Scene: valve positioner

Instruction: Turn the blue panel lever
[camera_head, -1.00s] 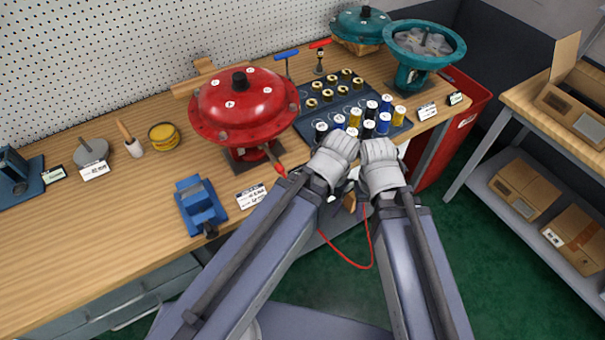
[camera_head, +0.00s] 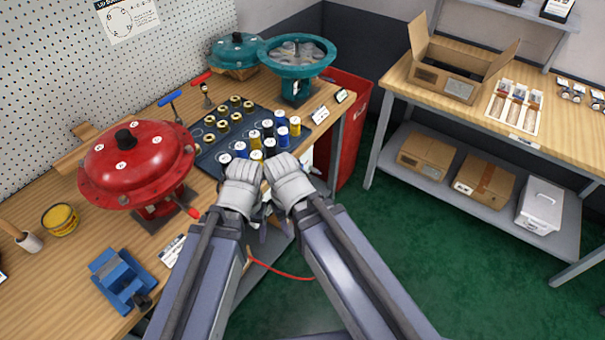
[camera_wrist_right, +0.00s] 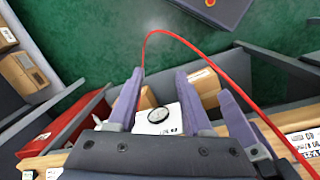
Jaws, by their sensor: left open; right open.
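The blue lever (camera_head: 170,98) is a T-shaped blue handle on a thin stem at the back of the workbench, near the pegboard. A similar red lever (camera_head: 201,78) stands right of it. My left gripper (camera_head: 262,214) is mostly hidden behind its wrist, in front of the bench's front edge, well apart from the blue lever. My right gripper (camera_wrist_right: 159,73) shows open in the right wrist view, with its two purple fingers apart. A white box with a black dial (camera_wrist_right: 155,119) shows beyond and between those fingers. I cannot tell that anything is held.
A red valve actuator (camera_head: 135,165) stands on the bench left of my arms. A dark mat (camera_head: 207,160) with brass and coloured cylinders lies between my wrists and the levers. Teal actuators stand at the back right. A red cable (camera_head: 280,271) hangs by my arms. Green floor is clear on the right.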

